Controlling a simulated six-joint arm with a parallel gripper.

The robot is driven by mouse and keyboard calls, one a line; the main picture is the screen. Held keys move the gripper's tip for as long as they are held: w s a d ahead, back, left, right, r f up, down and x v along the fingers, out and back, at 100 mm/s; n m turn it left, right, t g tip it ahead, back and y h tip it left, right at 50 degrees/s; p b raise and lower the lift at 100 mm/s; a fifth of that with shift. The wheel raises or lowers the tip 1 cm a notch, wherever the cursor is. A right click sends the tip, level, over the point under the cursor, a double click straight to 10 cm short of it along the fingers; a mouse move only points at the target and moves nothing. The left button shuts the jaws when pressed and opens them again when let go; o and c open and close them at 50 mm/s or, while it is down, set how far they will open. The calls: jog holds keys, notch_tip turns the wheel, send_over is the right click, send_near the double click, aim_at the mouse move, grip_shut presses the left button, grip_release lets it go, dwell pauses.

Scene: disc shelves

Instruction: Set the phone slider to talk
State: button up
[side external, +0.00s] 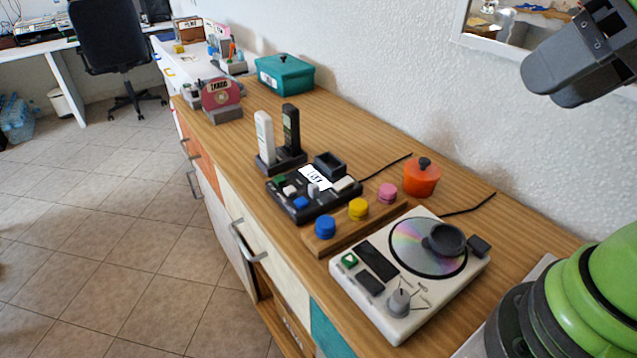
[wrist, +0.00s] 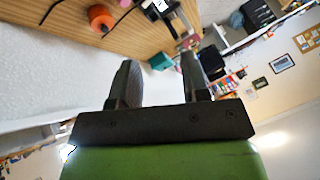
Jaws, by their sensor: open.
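The phone unit is a black console (side external: 330,205) on the wooden counter, with a white label, coloured buttons and a small pale upright knob (side external: 313,189) that may be the slider. Its setting and any talk marking are too small to read. Part of a dark console with white also shows at the top edge of the wrist view (wrist: 160,7). A white handset (side external: 264,135) and a black handset (side external: 291,127) stand upright in a dark cradle just behind it. My gripper (side external: 552,84) is high at the upper right, well away from the console. In the wrist view its fingers (wrist: 160,75) are apart and empty.
A white disc player (side external: 399,328) and a wooden strip with blue, yellow and pink knobs (side external: 358,209) lie in front of the console. An orange pot (side external: 422,181) stands to its right. A teal box (side external: 285,76) is farther back. The white wall borders the counter's right side.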

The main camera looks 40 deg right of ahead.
jog(key=shift+o, duration=0.2)
jog(key=shift+o, duration=0.3)
jog(key=shift+w, duration=0.1)
jog(key=m+g+y, duration=0.2)
jog(key=m+g, duration=0.3)
jog(key=m, duration=1.3)
send_over(314, 185)
jog(key=s+d, duration=0.2)
jog(key=d, duration=0.2)
notch_tip(314, 185, down, 20)
jog(key=x, duration=1)
jog(key=shift+a+r, duration=0.1)
jog(key=shift+a, duration=0.1)
